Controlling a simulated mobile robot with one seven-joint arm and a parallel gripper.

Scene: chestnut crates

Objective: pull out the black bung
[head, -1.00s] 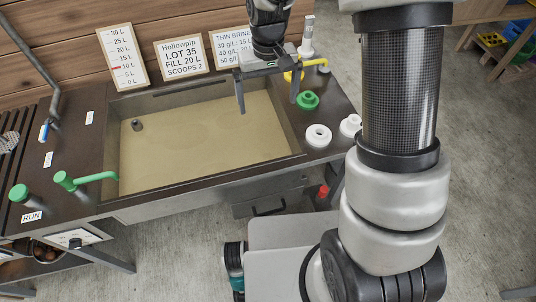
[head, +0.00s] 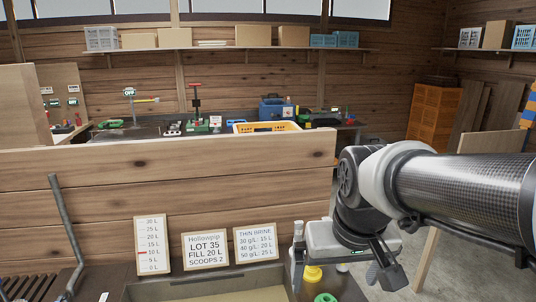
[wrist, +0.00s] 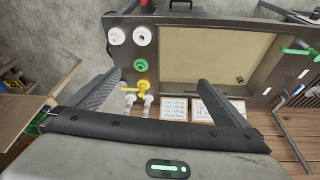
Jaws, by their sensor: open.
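A small dark plug, which looks like the black bung (wrist: 240,79), stands on the tan floor of the basin (wrist: 172,58) in the wrist view, near the basin's right side. In the head view only a strip of the basin (head: 215,291) shows at the bottom edge, and the bung is out of view. My gripper (wrist: 160,84) is open with nothing between its fingers. In the head view my gripper (head: 362,262) hangs to the right of the basin, well apart from the bung.
Signs (head: 205,250) line the back. A wooden partition (head: 170,190) rises behind.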

